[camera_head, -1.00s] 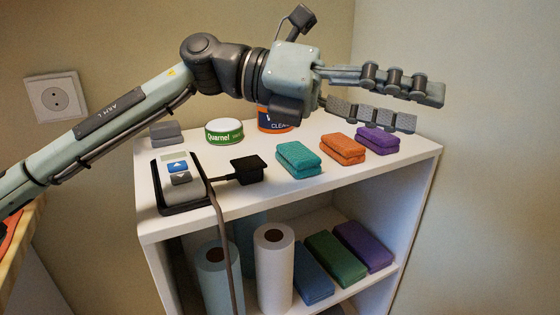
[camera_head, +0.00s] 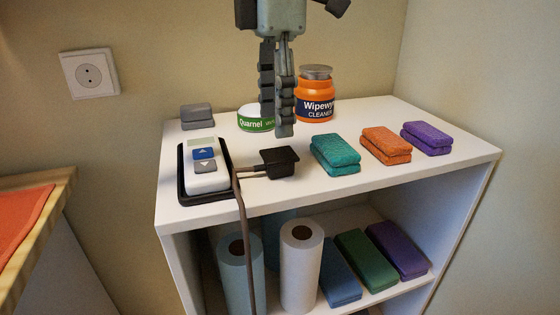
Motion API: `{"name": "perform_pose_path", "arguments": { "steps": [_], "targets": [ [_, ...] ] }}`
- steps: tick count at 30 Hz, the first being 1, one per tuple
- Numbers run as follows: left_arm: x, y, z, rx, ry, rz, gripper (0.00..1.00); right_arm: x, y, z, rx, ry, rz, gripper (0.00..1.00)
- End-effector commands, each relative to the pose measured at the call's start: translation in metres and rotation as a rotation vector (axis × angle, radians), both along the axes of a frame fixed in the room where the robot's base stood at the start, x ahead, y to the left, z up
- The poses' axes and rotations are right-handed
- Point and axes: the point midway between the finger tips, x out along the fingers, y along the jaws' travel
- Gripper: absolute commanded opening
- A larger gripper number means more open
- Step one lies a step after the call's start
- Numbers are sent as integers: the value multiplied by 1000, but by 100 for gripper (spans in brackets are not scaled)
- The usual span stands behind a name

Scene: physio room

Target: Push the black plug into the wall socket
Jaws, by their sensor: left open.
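The black plug (camera_head: 280,162) lies on the white shelf top, with its cable running left toward the handset. The wall socket (camera_head: 90,74) is a square white plate with a round recess and two holes, on the wall at the left, and is empty. My left gripper (camera_head: 276,128) points down from the top of the picture, above the plug. Its fingers are open, seen nearly edge-on, with nothing visible between them. They partly cover the green-and-white tin. My right gripper is not in view.
A handset (camera_head: 205,165) sits in a black tray left of the plug. A grey block (camera_head: 197,117), green-and-white tin (camera_head: 254,118) and orange cleaner jar (camera_head: 315,97) stand behind. A teal sponge stack (camera_head: 335,154) is close right. A brown cable (camera_head: 241,215) hangs over the front edge.

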Motion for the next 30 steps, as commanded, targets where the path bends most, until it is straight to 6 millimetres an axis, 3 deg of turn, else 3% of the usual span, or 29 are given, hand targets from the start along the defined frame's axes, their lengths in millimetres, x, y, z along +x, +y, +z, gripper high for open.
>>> {"name": "perform_pose_path", "arguments": {
  "steps": [4, 14, 24, 30],
  "targets": [
    [0, 0, -18, 0, 2, 0, 55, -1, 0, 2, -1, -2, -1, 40],
    [-1, -1, -22, 0, 1, -1, 55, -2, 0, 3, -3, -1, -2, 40],
    [-5, -4, -67, 0, 1, 0, 55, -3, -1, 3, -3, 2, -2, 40],
    [-5, -5, -71, -2, 0, 0, 55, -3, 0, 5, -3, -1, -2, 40]
  ]
}}
